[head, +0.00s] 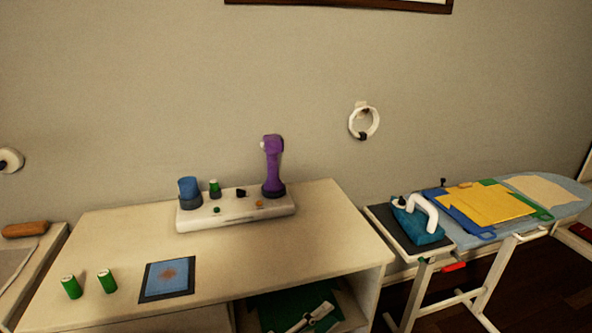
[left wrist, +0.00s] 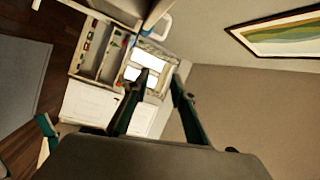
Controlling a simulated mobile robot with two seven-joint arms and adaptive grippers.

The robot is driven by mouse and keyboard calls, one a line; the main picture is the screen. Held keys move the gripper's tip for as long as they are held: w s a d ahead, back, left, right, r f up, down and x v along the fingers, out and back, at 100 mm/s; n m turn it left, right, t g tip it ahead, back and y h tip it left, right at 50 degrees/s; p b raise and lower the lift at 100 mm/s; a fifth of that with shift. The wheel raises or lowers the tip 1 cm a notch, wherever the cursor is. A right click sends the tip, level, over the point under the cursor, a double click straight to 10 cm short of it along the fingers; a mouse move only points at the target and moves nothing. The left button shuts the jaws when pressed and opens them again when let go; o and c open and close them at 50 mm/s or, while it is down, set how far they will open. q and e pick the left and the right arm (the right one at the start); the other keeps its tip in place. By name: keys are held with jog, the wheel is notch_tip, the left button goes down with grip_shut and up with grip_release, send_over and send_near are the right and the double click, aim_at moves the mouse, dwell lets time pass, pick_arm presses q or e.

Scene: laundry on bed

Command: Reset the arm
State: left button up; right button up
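My left gripper (left wrist: 160,78) shows in the left wrist view. Its two dark green fingers stand apart, with nothing between them. Behind the fingers are a bright window, white cabinets and shelves across the room, so it appears raised in open space. I cannot make out either gripper clearly in the head view. My right gripper is not seen in either view.
An ironing board (head: 560,190) at right holds an iron (head: 418,218) and folded cloths (head: 485,203).

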pick_arm(q)
jog(key=s+a+f+n+y, duration=0.4)
jog(key=s+a+f+n, duration=0.1)
jog(key=a, duration=0.4)
jog(key=s+a+f+n+g+y, duration=0.1)
jog(key=s+a+f+n+y, duration=0.3)
jog(key=a+f+n, duration=0.3)
jog(key=s+a+f+n+y, duration=0.4)
jog(key=s+a+f+n, duration=0.2)
jog(key=a, duration=0.4)
jog(key=s+n, duration=0.1)
jog(key=n, duration=0.1)
jog(key=shift+a+n+y, duration=0.3)
jog(key=shift+n+y, duration=0.1)
